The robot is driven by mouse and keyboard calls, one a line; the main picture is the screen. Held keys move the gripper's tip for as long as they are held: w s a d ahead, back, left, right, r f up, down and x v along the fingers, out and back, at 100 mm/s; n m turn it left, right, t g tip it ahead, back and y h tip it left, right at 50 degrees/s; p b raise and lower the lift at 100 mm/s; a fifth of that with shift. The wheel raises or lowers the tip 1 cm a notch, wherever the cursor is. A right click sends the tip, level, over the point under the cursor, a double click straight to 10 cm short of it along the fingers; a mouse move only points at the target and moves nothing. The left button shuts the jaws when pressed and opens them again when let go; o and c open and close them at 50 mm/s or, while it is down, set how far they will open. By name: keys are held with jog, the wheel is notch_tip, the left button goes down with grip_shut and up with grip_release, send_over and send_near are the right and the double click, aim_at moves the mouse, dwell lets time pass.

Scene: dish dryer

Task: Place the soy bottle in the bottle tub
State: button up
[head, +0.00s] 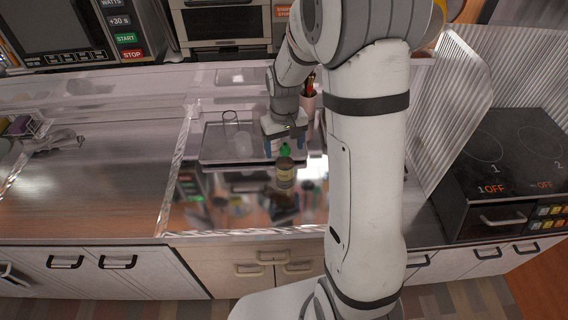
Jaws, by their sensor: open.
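The soy bottle (285,173) appears to be the small dark bottle with a pale label and a green cap, upright on the glossy counter. My gripper (286,146) is open, with its blue fingertips to either side of the green cap in the picture. I cannot tell from this view whether the fingers are around the cap or behind it. No container is clearly recognisable as the bottle tub. My arm hides part of the counter on the right.
A shallow tray (210,160) behind the bottle holds clear glasses (243,145). A cup with utensils (308,99) stands behind my gripper. A cooktop (515,160) is at right, beyond a ribbed clear panel (460,90). A rack (22,126) is at far left. The left counter is mostly clear.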

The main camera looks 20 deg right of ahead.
aim_at(285, 156)
notch_tip(285, 156, down, 4)
jog(key=shift+s+f+p, duration=0.15)
jog(key=shift+f+p, duration=0.1)
jog(key=shift+p, duration=0.05)
jog(key=c, duration=1.3)
